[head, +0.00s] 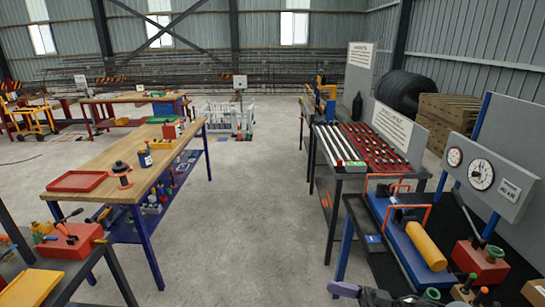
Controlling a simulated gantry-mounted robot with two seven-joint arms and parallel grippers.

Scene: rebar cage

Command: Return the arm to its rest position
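My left gripper is not in view. A dark piece with a grey-purple end (345,290) shows at the bottom edge, beside the near end of the right bench. It may be part of my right arm or gripper, but it is cut off by the frame. I cannot make out fingers on it, or whether it holds anything.
The right bench carries a blue tester with a yellow cylinder (426,246), a gauge panel (485,175) and a red block (480,263). A wooden table (110,165) with a red tray (77,181) stands left. The concrete aisle (245,220) between is clear.

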